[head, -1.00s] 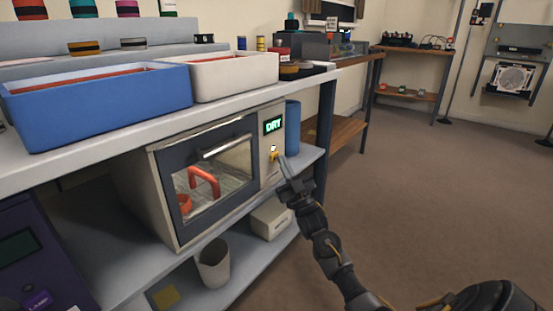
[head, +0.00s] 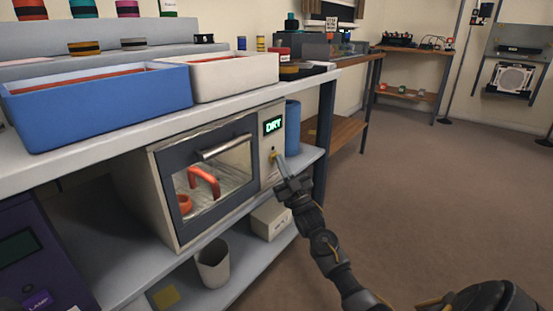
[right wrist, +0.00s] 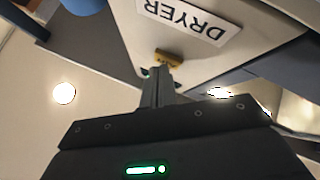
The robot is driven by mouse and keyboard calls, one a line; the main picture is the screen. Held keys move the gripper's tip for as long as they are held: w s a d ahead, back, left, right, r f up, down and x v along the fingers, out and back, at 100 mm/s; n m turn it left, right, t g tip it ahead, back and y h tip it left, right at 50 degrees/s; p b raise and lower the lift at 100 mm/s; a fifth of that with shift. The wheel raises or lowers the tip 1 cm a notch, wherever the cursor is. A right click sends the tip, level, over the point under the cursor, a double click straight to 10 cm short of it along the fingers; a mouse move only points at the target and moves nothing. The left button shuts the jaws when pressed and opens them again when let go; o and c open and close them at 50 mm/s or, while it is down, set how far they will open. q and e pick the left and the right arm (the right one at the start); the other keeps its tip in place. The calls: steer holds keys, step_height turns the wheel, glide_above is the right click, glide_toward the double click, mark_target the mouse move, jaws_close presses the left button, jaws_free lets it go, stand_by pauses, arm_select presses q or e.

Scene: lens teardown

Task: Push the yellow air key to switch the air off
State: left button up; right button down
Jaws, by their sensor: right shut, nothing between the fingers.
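The yellow air key (head: 273,155) sits on the pale front panel of the dryer (head: 268,177), below the green lit "DRY" display (head: 272,126). My right gripper (head: 279,160) is shut and empty, with its fingertips at the key. In the right wrist view the yellow key (right wrist: 169,57) shows just beyond the shut fingertips (right wrist: 158,70), under the upside-down "DRYER" label (right wrist: 185,20). The fingers look very close to the key; I cannot tell whether they touch. My left gripper is not in view.
The dryer window shows an orange handled part (head: 205,181) inside. A blue cylinder (head: 292,123) stands behind the panel on the shelf. Above are a blue bin (head: 100,110) and a white bin (head: 235,80). Open floor (head: 440,200) lies to the right.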

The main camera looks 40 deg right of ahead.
stand_by(0.3)
steer(key=shift+s+d+p, duration=0.15)
steer(key=shift+s+p, duration=0.25)
steer(key=shift+s, duration=0.05)
steer(key=s+p, duration=0.1)
steer(key=s, duration=0.1)
steer(key=s+d+p, duration=0.1)
steer(key=s+p, duration=0.1)
steer(key=s, duration=0.1)
steer(key=shift+s+d, duration=0.35)
stand_by(0.5)
